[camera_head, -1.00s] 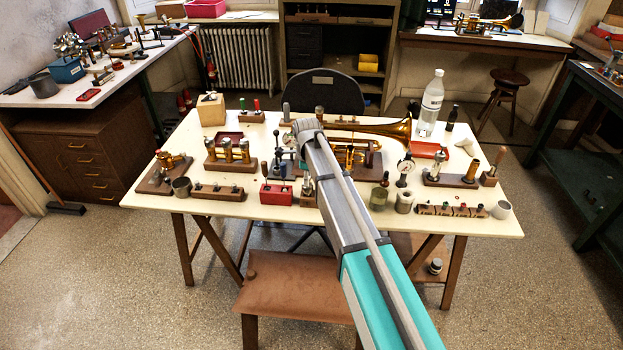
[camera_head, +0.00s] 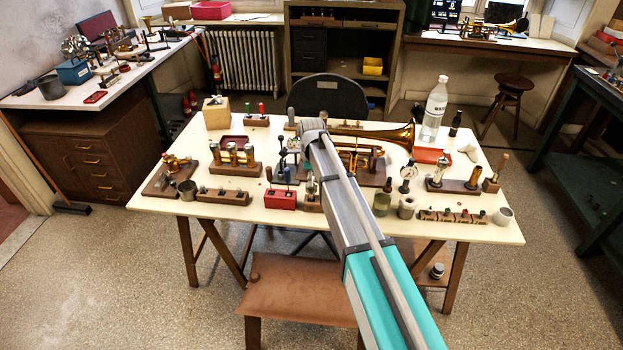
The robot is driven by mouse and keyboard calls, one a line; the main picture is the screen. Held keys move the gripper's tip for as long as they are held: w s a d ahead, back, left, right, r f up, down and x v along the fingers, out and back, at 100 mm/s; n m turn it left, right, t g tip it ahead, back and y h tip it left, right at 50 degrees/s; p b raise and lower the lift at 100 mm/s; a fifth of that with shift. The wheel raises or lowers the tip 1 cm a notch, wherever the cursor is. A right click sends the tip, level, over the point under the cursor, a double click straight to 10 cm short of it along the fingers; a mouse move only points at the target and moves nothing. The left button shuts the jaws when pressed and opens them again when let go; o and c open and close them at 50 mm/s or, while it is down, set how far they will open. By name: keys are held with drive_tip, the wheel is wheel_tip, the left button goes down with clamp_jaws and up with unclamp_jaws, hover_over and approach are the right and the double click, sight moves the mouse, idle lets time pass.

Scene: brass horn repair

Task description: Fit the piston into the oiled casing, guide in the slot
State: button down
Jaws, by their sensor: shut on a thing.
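My arm reaches from the lower right over the middle of the table. Its wrist end stands in front of the brass horn (camera_head: 392,133). My gripper is hidden behind my own arm, so its jaws and anything in them do not show. The horn lies at the back middle, bell to the right, its valve section partly covered by my arm. A wooden block with several brass-topped cylinders (camera_head: 233,154) stands left of centre. I cannot tell which part is the piston or the oiled casing, and no guide or slot can be made out.
A red box (camera_head: 280,199) stands front of centre. A clear bottle (camera_head: 435,108) stands at the back right, a dial gauge (camera_head: 408,171) right of my arm. A long block with small parts (camera_head: 452,216) lies at the front right. A brown bench (camera_head: 300,298) stands before the table.

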drive_tip(key=shift+r+p, duration=3.75)
drive_tip(key=shift+r, duration=0.1)
drive_tip(key=shift+s, duration=0.2)
